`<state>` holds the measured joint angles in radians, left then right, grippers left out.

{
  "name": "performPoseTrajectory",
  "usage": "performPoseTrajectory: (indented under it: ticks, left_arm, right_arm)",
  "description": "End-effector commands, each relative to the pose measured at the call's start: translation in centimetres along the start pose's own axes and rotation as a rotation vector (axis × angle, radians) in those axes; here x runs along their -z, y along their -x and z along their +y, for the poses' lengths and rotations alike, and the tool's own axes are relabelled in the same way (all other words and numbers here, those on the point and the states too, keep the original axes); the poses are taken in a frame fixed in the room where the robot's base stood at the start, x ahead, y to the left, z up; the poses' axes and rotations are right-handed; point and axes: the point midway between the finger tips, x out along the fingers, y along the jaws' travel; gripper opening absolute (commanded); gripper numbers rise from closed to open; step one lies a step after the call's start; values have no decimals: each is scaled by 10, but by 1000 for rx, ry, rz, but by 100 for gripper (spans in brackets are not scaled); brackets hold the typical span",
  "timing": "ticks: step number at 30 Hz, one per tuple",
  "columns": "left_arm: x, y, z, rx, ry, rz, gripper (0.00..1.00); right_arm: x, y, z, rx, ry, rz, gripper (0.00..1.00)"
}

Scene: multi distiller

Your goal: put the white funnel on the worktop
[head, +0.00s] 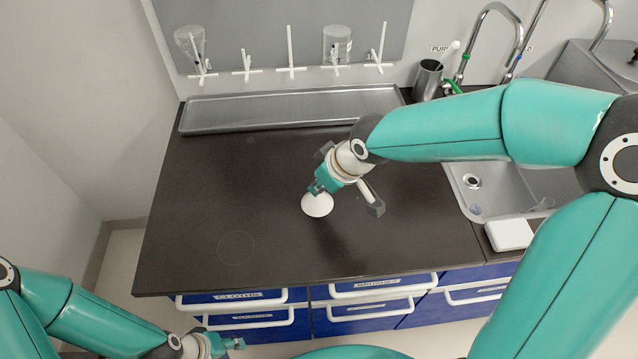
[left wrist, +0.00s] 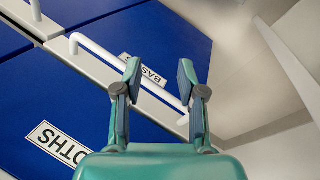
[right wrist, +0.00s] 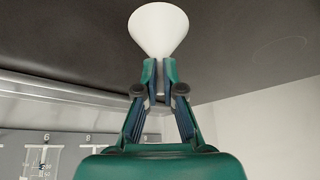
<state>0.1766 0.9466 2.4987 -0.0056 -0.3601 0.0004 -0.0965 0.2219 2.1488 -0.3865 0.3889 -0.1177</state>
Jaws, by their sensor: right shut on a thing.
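The white funnel (head: 317,205) is held by my right gripper (head: 322,186) over the dark worktop (head: 210,200), near its middle. In the right wrist view the funnel (right wrist: 158,30) has its wide cone beyond the fingertips, and its narrow part is between the fingers of my right gripper (right wrist: 160,75). I cannot tell whether the cone touches the worktop. My left gripper (head: 228,345) is low in front of the drawers, and in the left wrist view (left wrist: 160,82) its fingers are apart and empty.
A grey metal tray (head: 290,110) lies along the back of the worktop, under a pegboard with glassware (head: 190,42). A sink (head: 500,190) and a white box (head: 509,234) are at the right. A faint circle (head: 236,247) marks the clear front left. Blue drawers (head: 365,318) are below.

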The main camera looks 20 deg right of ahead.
Motion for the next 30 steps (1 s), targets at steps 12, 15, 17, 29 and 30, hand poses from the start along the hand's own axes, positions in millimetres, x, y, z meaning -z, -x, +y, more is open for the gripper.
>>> performPoseTrajectory:
  ticks: [12,15,17,29,30]
  left_arm:
    - [0,-2,0,0,0,0,40]
    - [0,-2,0,0,0,0,40]
    - [0,-2,0,0,0,0,40]
    - [0,2,1,0,0,0,40]
    - [0,2,1,0,0,0,40]
  right_arm:
    - [0,-1,0,0,1,1,30]
    - [0,-1,0,-1,1,1,32]
    - [0,0,0,-1,0,1,32]
    - [2,21,1,-3,-1,6,32]
    - [2,28,1,-4,-1,6,32]
